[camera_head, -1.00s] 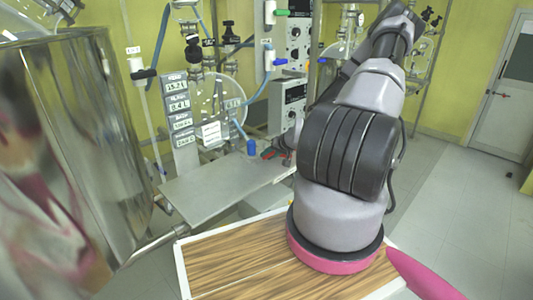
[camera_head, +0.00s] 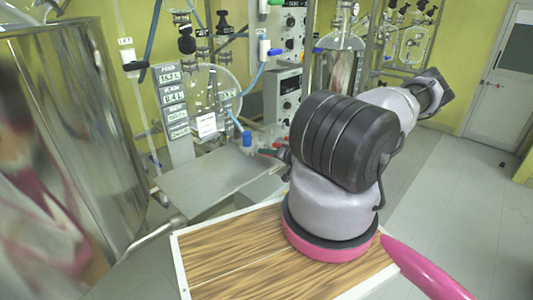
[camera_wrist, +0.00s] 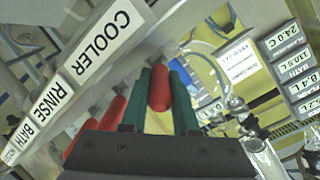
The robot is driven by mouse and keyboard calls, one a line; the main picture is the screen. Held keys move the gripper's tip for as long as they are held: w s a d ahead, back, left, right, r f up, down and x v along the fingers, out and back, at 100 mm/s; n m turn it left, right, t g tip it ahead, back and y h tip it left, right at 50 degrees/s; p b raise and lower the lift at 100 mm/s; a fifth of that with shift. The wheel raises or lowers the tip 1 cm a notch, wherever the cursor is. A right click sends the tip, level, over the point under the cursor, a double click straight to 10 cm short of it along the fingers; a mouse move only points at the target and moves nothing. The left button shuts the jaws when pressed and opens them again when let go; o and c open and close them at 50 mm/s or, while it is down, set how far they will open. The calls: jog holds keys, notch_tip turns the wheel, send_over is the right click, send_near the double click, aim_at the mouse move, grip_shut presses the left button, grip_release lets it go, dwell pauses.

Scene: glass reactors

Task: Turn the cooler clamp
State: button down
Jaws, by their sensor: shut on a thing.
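In the wrist view a red handle (camera_wrist: 158,88) stands between the two dark green fingers of my gripper (camera_wrist: 160,84), close to the white COOLER label (camera_wrist: 108,38). I take this handle for the cooler clamp. My gripper is shut on it; the fingers hide part of its sides and the black gripper body hides what is below.
More red handles (camera_wrist: 112,112) lie just left of my gripper, near the RINSE label (camera_wrist: 45,100). In the head view, a metal tray (camera_head: 215,180), a round glass vessel (camera_head: 215,95) and a large steel vessel (camera_head: 80,120) stand left of my arm.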

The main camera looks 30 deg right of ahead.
jog(key=c, duration=0.7)
grip_release()
jog(key=v, duration=1)
jog(key=shift+s+d, duration=0.1)
jog(key=shift+s, duration=0.25)
